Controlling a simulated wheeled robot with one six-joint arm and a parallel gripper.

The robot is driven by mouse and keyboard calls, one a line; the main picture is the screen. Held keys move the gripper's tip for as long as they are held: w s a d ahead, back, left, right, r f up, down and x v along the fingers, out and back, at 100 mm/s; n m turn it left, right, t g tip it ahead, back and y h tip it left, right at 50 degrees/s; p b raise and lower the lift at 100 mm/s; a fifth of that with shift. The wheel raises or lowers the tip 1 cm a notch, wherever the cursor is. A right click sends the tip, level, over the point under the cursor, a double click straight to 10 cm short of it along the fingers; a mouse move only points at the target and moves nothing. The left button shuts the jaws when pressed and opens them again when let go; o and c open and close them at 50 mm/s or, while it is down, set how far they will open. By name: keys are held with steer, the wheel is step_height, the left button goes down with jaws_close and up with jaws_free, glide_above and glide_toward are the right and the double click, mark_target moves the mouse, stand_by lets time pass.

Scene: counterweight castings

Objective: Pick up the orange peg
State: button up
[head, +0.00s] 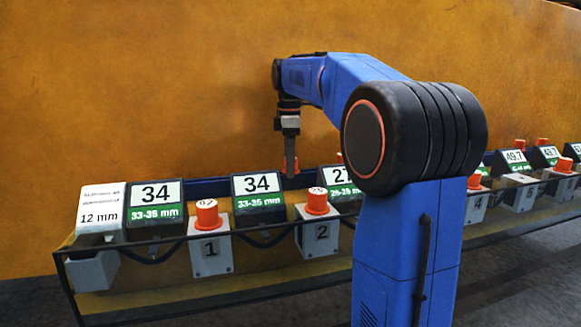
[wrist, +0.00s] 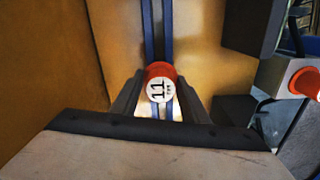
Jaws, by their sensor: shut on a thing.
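The orange peg (wrist: 161,80) sits between the two fingers of my gripper (wrist: 158,97) in the wrist view. Its white end face reads "11" with smaller text under it. My gripper is shut on the peg. In the head view my gripper (head: 290,160) points down behind the row of stands, and the orange peg (head: 290,166) shows at its fingertips, seemingly above the blue rail. Other orange pegs stand on white blocks, one on block 1 (head: 207,214) and one on block 2 (head: 317,201).
White block 1 (head: 210,252) and block 2 (head: 318,240) stand along a rack among signs reading "34" (head: 155,196) and a "12 mm" sign (head: 101,208). More blocks and pegs continue right, partly hidden by my arm. An orange-brown wall (head: 150,80) rises behind.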

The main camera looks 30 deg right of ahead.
step_height(320, 180, up, 10)
stand_by(0.6)
steer(key=shift+s+d, duration=0.1)
stand_by(0.4)
